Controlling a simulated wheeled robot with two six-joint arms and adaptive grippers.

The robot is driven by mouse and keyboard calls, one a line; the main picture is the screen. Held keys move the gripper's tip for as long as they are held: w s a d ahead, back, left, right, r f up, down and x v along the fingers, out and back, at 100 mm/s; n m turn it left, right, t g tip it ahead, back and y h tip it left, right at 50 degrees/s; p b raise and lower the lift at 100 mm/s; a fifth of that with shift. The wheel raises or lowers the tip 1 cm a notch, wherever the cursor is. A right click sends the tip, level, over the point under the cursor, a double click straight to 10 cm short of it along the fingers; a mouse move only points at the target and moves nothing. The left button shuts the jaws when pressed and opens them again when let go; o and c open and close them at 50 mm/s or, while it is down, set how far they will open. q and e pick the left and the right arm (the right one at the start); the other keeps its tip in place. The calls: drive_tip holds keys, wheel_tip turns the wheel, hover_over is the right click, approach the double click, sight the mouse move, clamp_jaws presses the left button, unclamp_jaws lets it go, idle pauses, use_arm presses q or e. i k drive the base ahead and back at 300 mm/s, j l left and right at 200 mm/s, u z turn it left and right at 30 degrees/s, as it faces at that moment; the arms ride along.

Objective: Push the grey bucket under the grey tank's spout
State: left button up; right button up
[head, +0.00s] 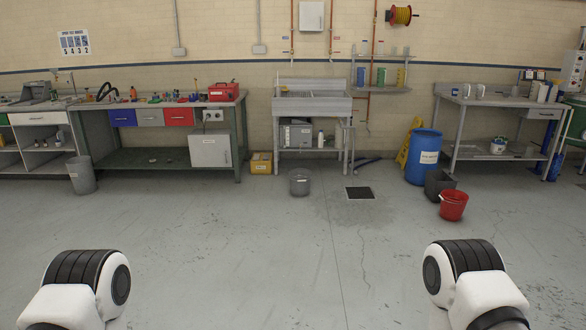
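A small grey bucket (300,184) stands upright on the floor in front of the grey metal sink stand (312,106). No grey tank with a spout can be made out for sure. A grey cylinder-like shape (345,137) at the right of the sink stand is too small to tell. Only white and black links of my two arms show at the bottom left and bottom right. Both grippers are out of view, and the bucket is well ahead of my arms.
A floor drain (360,193) lies right of the bucket. Further right are a blue drum (422,160), a dark grey bin (438,184), a red bucket (453,206) and a yellow sign (408,140). A workbench (160,160) and grey bin (82,176) stand left. The floor ahead is clear.

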sight(298, 189)
drive_tip(key=i, duration=3.35)
drive_tip(key=i+z, duration=0.1)
drive_tip(key=i, duration=1.55)
drive_tip(key=i+j, duration=0.1)
drive_tip(key=i, duration=1.55)
